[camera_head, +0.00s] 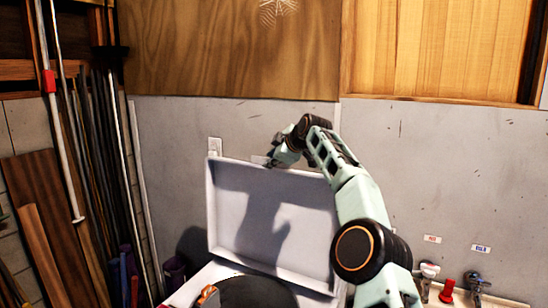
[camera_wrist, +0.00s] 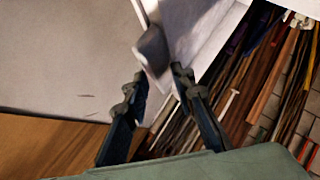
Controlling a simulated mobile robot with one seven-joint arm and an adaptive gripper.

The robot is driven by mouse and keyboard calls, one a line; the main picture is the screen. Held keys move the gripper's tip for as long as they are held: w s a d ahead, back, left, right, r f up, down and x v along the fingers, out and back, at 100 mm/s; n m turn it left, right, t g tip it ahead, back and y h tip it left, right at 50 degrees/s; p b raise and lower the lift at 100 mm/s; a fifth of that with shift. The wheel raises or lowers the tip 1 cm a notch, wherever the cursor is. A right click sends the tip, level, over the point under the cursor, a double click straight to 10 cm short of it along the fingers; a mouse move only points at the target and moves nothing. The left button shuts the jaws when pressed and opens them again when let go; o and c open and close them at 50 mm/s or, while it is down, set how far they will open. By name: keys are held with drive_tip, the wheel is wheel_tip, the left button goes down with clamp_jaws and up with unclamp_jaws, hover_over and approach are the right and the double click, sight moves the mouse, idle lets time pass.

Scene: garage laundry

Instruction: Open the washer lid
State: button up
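The washer lid (camera_head: 222,215) is a white rimmed panel in the head view. It stands raised, nearly upright, in front of the grey wall, with my arm's shadow on it. My gripper (camera_head: 271,160) is at the lid's top edge in the head view. In the wrist view my gripper (camera_wrist: 155,80) has its two dark fingers apart, with nothing clearly held. A white panel, seemingly the lid (camera_wrist: 200,28), lies just beyond the fingertips, with a grey block-like part between them. I cannot tell whether the fingers touch it. Most of the washer body is below the head view.
Long poles and boards (camera_head: 105,150) lean at the left. A wall outlet (camera_head: 215,146) is behind the lid's top left corner. Water taps (camera_head: 477,284) with a red item (camera_head: 447,291) are at the lower right. Wooden panels (camera_head: 230,45) cover the upper wall.

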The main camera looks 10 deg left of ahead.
drive_tip(key=v, duration=1.2)
idle(0.4)
